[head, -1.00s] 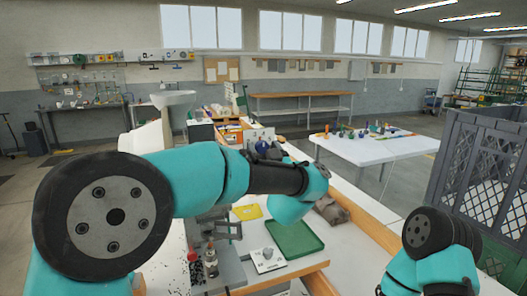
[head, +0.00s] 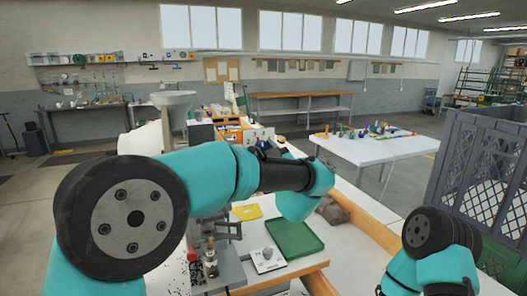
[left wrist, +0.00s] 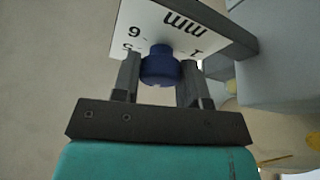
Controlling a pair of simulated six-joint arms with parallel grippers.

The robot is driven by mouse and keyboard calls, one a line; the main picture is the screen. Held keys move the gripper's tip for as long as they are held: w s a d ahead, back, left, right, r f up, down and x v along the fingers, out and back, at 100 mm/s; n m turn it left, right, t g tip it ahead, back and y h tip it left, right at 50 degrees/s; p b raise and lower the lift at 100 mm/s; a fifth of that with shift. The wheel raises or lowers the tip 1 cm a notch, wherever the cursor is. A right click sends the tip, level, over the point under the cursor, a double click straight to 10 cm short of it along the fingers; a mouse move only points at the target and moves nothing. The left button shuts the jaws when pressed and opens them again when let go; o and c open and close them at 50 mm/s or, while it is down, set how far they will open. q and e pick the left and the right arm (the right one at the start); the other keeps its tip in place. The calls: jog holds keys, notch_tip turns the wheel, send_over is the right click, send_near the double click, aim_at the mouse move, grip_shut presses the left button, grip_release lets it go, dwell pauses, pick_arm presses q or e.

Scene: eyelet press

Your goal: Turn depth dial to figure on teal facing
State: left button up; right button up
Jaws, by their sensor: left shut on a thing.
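In the left wrist view, the blue depth dial (left wrist: 160,66) stands out from a white plate (left wrist: 188,22) printed with "mm" and figures, among them a 6 and a 1. My left gripper (left wrist: 160,78) has one finger on each side of the dial and is shut on it. The dial's pointer, if any, cannot be made out. In the head view my left arm reaches across the bench, and its gripper and the dial cannot be made out there. I cannot pick out a teal facing in these views. My right gripper is out of view.
A green tray (head: 294,239) lies on the bench beside a white card with a grey knob (head: 267,260). A yellow piece (head: 247,211) lies behind them. A small bottle (head: 211,264) stands near my left arm. A grey crate (head: 480,165) stands at the right.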

pick_arm(q)
jog(key=shift+n+g+y, duration=0.6)
jog(key=shift+n, duration=0.7)
jog(key=o, duration=0.9)
jog(key=shift+d, duration=0.1)
jog(key=v, duration=1.7)
jog(key=shift+s+f, duration=0.1)
jog(key=shift+s, duration=0.05)
